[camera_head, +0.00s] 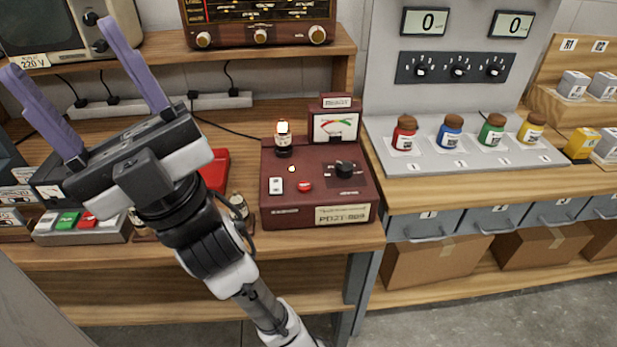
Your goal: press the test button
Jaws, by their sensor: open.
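A maroon tester (320,190) stands on the wooden bench in the middle of the view. On its top face are a red button (305,186), a white switch (276,186), a black knob (345,169) and a small pale lamp (291,169). I cannot read a label at the red button. A glass tube (283,133) stands upright at the back left of the tester, beside a needle meter (335,127). My gripper (57,48) is open and empty, its purple fingers spread, raised at the left and apart from the tester.
A radio (260,22) and a screen set (50,28) sit on the shelf behind. A red object (215,170) is partly hidden by my gripper. A box with coloured buttons (82,226) lies at left. Capped jars (404,132) stand on the grey panel at right.

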